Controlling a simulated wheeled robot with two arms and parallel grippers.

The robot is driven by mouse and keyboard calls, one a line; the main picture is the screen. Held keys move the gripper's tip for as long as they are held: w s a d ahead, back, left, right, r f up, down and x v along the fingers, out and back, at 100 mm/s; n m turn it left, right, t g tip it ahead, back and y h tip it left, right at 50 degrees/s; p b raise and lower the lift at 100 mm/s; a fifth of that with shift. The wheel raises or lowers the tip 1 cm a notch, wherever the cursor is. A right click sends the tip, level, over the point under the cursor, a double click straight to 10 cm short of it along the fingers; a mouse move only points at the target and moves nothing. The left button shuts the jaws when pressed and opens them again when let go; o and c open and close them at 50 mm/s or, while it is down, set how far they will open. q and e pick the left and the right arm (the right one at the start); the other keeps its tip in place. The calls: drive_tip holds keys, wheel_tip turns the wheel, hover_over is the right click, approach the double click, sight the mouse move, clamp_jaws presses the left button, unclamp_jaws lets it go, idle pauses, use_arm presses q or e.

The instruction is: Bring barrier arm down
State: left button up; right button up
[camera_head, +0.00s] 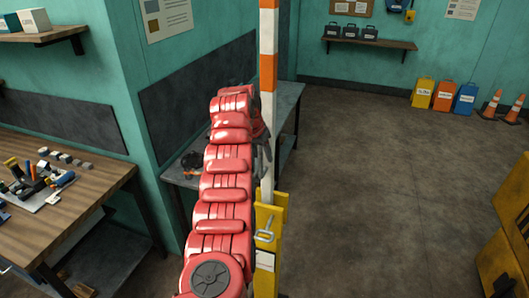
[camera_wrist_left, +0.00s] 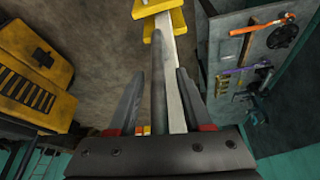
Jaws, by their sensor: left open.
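The barrier arm (camera_head: 267,88) stands upright, a slim bar with orange and white bands. Its lower end meets the yellow barrier post (camera_head: 268,245). My left gripper (camera_head: 263,148) is beside the arm's lower white part, partly hidden behind my red arm links and the bar. In the left wrist view, the white bar of the barrier arm (camera_wrist_left: 173,78) runs between the open fingers of my left gripper (camera_wrist_left: 157,85); I cannot tell whether they touch it. The yellow post (camera_wrist_left: 158,8) shows at the top there. My right gripper is not in view.
A wooden workbench (camera_head: 85,190) with tools stands at left, and a grey table (camera_head: 288,105) stands behind my arm. Yellow machinery (camera_head: 505,245) is at the right edge. Traffic cones (camera_head: 490,105) and coloured cans (camera_head: 443,96) line the back wall. Floor right of the post is clear.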

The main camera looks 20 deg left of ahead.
use_arm(q)
drive_tip(key=shift+w+d+f, duration=0.15)
drive_tip(key=shift+w+f, duration=0.2)
drive_tip(key=shift+s+r, duration=0.15)
drive_tip(key=shift+s, duration=0.05)
drive_tip(key=shift+c, duration=0.2)
drive_tip(key=shift+s, duration=0.1)
drive_tip(key=shift+c, duration=1.2)
clamp_jaws()
